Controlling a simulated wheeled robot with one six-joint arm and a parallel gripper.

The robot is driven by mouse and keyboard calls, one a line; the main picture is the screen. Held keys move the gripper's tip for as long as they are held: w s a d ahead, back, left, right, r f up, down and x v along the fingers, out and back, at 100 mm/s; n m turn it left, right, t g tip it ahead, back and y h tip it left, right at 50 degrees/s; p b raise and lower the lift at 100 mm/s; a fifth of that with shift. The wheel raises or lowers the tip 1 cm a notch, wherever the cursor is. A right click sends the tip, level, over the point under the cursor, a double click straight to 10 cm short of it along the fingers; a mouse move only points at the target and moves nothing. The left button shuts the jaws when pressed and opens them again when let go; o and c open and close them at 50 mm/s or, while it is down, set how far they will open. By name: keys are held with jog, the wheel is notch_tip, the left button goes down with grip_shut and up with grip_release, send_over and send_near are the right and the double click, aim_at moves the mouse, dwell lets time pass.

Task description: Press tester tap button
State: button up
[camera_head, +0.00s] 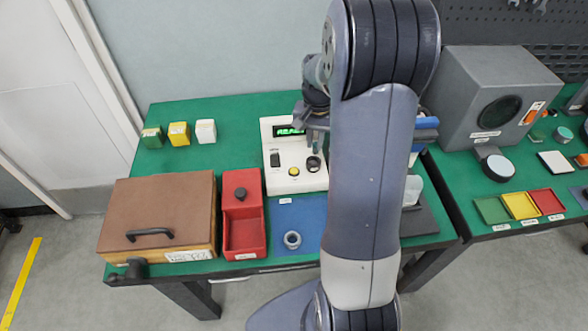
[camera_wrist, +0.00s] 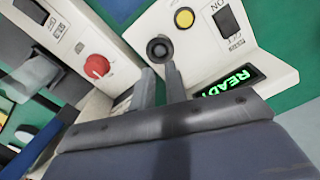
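The tester is a white box (camera_head: 282,181) at the back of the green table in the head view; it fills the upper right of the wrist view (camera_wrist: 262,48). Its green display (camera_wrist: 236,80) reads READY, partly cut off. A yellow button (camera_wrist: 184,18) sits between a black switch (camera_wrist: 222,22) and a dark round port (camera_wrist: 160,48); the yellow button also shows in the head view (camera_head: 293,171). My gripper (camera_wrist: 160,72) is over the tester, fingertips near the port, with a narrow empty gap between the fingers. Contact cannot be told.
A white device with a red knob (camera_wrist: 97,66) stands beside the tester. A grey ring (camera_head: 292,240) lies on a blue mat (camera_head: 310,213). A red tray (camera_head: 243,236) and a brown-lidded box (camera_head: 160,207) stand left. Small blocks (camera_head: 179,134) sit at back left. My arm hides the table's right part.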

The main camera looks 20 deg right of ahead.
grip_shut()
dwell(0.7)
dwell(0.3)
